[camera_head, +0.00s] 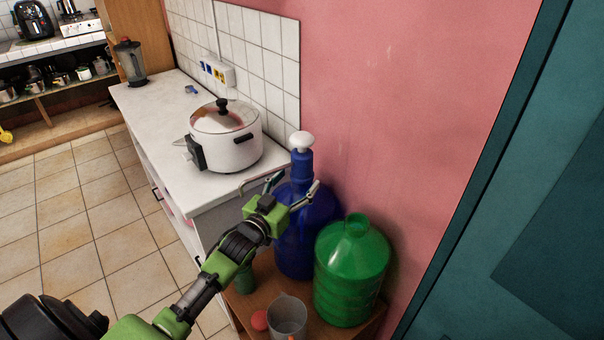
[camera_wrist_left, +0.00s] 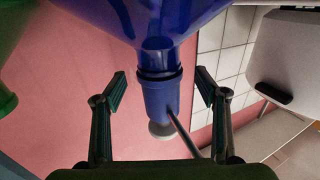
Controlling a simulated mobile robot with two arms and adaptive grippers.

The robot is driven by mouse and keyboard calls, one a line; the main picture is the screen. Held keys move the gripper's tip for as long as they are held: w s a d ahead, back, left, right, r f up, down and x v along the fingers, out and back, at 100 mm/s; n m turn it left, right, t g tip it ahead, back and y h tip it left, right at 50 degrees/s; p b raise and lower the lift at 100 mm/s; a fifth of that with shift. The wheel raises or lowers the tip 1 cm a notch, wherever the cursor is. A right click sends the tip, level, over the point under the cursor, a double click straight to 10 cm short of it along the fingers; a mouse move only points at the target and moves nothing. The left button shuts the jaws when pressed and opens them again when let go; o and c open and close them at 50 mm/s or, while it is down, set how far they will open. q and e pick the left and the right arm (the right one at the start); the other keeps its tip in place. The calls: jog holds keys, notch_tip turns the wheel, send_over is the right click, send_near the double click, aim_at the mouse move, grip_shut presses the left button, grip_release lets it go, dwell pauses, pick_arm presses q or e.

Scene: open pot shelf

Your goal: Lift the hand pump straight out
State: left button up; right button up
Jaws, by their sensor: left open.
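The hand pump (camera_head: 301,161) has a blue body, a white knob on top and a thin bent spout reaching left. It stands upright in the neck of a blue water bottle (camera_head: 292,242). In the left wrist view the picture is upside down, with the pump (camera_wrist_left: 160,98) hanging below the bottle (camera_wrist_left: 150,18). My left gripper (camera_head: 295,185) is open, one finger on each side of the pump near the bottle's neck. In the wrist view its fingers (camera_wrist_left: 162,89) show clear gaps to the pump. My right gripper is not in view.
A green bottle (camera_head: 350,273) stands right of the blue one on a low wooden stand (camera_head: 252,308), with a clear cup (camera_head: 287,317) in front. A white rice cooker (camera_head: 232,153) sits on the counter (camera_head: 160,115) to the left. The pink wall is close behind.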

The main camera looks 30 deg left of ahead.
pick_arm(q)
jog(key=shift+w, duration=1.9)
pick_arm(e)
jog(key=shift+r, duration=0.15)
pick_arm(q)
jog(key=c, duration=1.4)
jog(key=o, duration=1.4)
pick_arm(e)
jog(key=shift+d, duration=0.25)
pick_arm(q)
jog(key=shift+s, duration=0.1)
jog(key=s, duration=1.2)
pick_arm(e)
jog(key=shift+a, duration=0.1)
